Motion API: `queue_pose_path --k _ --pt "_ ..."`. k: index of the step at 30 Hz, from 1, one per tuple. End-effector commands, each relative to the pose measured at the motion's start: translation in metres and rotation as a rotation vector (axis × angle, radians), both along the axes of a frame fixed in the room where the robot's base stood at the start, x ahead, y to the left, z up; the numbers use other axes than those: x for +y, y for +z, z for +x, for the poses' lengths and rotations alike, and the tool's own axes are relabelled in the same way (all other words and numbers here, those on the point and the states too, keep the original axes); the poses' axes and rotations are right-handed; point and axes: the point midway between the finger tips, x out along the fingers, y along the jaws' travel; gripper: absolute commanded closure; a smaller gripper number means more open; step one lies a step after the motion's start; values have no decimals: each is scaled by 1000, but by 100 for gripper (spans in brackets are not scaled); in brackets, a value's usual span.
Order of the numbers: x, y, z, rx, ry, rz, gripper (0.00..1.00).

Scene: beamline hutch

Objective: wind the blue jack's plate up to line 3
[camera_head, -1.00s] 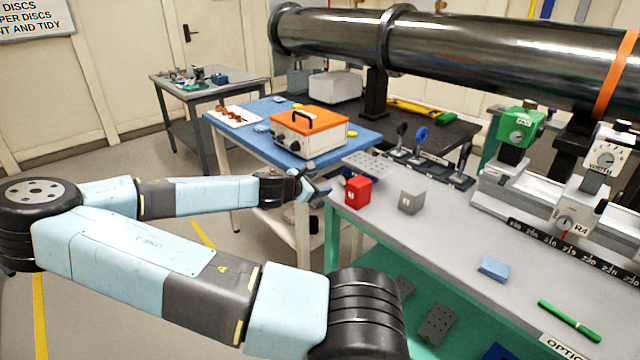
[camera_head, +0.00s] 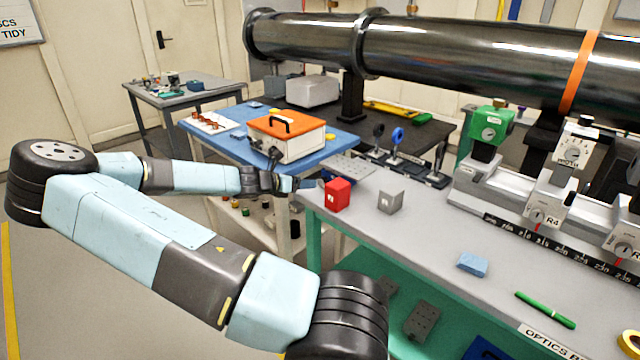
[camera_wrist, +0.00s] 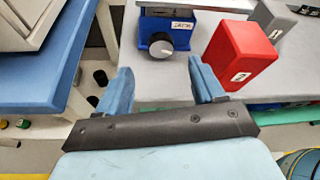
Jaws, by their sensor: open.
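The blue jack (camera_wrist: 172,27) stands at the bench edge in the wrist view, a grey round knob (camera_wrist: 162,49) on its front face and a small label above. The jack's perforated grey plate (camera_head: 351,167) shows in the head view behind the red block; the jack's body is mostly hidden there. Its height lines cannot be read. My gripper (camera_wrist: 160,76) is open, its blue fingers apart and empty, with the knob ahead of and between them, apart from both. In the head view my gripper (camera_head: 308,184) is at the bench's left end.
A red block (camera_wrist: 240,53) stands close right of my right finger, with a grey block (camera_head: 391,201) beyond it. The blue-topped table (camera_head: 220,140) with an orange-lidded box (camera_head: 286,137) is left. A sponge (camera_head: 472,264) and green pen (camera_head: 545,309) lie on the bench.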

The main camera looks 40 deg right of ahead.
Motion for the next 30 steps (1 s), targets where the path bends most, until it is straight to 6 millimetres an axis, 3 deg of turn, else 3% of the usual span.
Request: queue_pose_path --k 6,13,28,30 --pt "-37 -15 -2 1 -3 -2 32" --pt "-66 -26 -3 -1 -3 -1 32" --pt "-77 -31 -3 -2 -1 1 32" --pt "-77 -31 -3 -2 -1 1 39"
